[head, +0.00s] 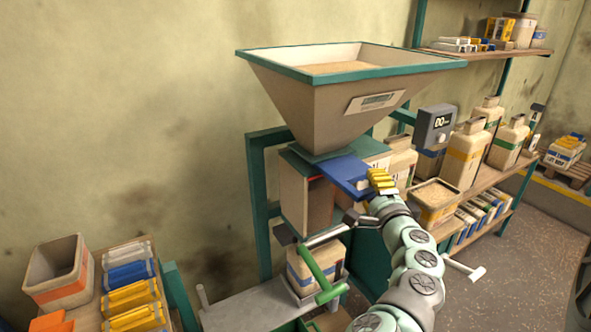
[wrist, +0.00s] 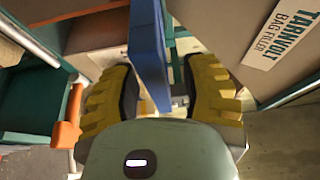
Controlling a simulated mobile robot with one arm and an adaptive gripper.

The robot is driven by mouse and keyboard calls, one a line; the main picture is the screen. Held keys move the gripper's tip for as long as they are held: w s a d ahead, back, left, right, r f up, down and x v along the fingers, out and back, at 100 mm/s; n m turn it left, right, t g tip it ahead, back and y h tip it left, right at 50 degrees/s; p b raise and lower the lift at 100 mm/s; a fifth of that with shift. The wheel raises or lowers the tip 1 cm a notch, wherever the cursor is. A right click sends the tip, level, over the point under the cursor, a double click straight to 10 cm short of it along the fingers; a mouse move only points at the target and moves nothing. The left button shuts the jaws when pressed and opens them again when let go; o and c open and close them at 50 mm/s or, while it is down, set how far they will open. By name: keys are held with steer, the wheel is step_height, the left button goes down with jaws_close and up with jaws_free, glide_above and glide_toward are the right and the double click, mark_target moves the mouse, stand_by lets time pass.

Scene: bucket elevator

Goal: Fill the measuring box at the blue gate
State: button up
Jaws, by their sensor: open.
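A blue gate plate (head: 343,171) sticks out below the tan hopper (head: 330,110), which holds grain. My gripper (head: 380,181) has yellow fingers and is at the plate's outer end. In the wrist view, the blue plate (wrist: 148,45) stands between the open fingers of my gripper (wrist: 165,75), with a gap to the right finger; contact on the left is unclear. A tan box (head: 308,273) stands below the hopper, partly behind a green-handled lever; its inside is hidden. I cannot tell whether it is the measuring box.
The green-handled lever (head: 320,272) is close below my arm. An open box with an orange band (head: 60,285) stands at left beside blue, yellow and white packs. A grain-filled box (head: 437,213) and several containers stand on the right shelf. A grey display (head: 437,128) hangs beside the hopper.

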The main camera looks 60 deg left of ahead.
steer(key=v, duration=1)
steer(key=shift+s, duration=0.1)
